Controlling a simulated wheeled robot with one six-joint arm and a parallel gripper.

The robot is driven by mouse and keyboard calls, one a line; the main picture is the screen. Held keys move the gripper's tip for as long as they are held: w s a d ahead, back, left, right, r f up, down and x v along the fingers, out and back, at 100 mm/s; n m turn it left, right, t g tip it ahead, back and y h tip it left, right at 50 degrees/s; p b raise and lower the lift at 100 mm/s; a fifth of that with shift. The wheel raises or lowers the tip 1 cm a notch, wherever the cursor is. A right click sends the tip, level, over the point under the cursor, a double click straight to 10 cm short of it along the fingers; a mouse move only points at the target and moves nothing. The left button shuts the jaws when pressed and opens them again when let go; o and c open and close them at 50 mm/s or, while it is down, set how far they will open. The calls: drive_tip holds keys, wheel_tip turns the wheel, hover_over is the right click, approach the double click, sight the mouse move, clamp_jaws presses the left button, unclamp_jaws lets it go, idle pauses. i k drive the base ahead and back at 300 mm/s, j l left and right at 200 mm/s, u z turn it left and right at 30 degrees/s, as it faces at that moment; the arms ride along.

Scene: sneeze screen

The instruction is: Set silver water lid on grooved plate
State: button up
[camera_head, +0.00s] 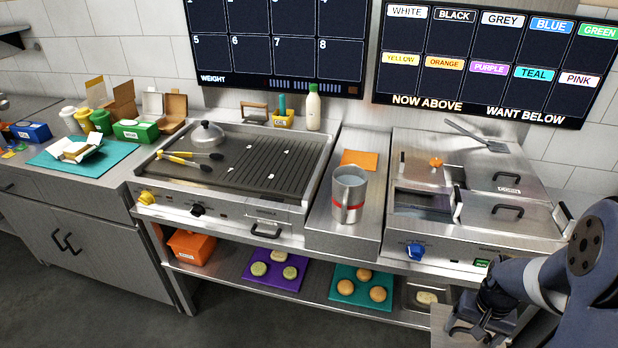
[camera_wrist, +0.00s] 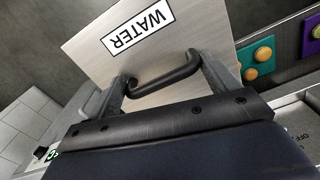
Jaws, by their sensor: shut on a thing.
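The silver water lid (camera_wrist: 205,35) is a flat metal plate with a "WATER" label and a black bar handle (camera_wrist: 165,72). My gripper (camera_wrist: 165,85) is shut on that handle in the wrist view. In the head view my gripper (camera_head: 478,318) is at the lower right, in front of the counter, and a corner of the lid (camera_head: 441,320) shows beside it. The grooved plate (camera_head: 268,165) is the dark ridged right part of the left griddle, with several small white marks on it. Its middle is bare.
A dome (camera_head: 207,134) and yellow-handled tongs (camera_head: 185,158) lie on the griddle's left part. A grey pitcher (camera_head: 349,195) with a red band stands on the counter between the griddle and the lidded wells (camera_head: 510,182). A shelf below holds teal (camera_head: 346,272) and purple (camera_head: 262,262) mats with food.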

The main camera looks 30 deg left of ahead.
sight(276, 175)
drive_tip(key=u, duration=1.15)
drive_tip(key=l+u, duration=1.1)
drive_tip(key=j, duration=0.1)
